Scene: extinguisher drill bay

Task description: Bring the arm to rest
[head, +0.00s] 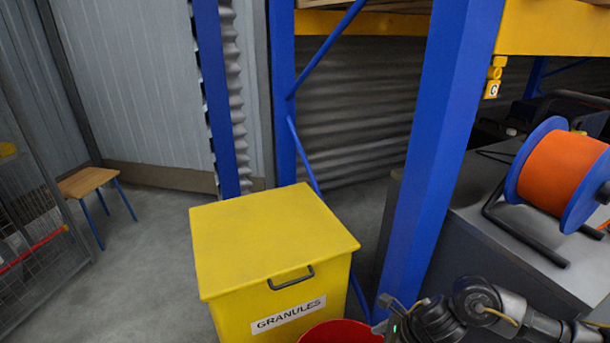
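My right arm (480,300) comes in from the right along the bottom edge, black and bent at a joint. Its far end (425,320) is dark, with a small green light, just right of a red round container (340,334). The bottom edge cuts off this end, and I cannot make out separate fingers or whether they hold anything. My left arm and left gripper are not in view.
A yellow box (270,240) labelled GRANULES stands on the floor, lid closed. A blue rack post (440,130) rises behind my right arm. An orange cable reel (563,172) sits on a grey cabinet (490,225) at right. A small bench (90,185) stands left; floor before it is clear.

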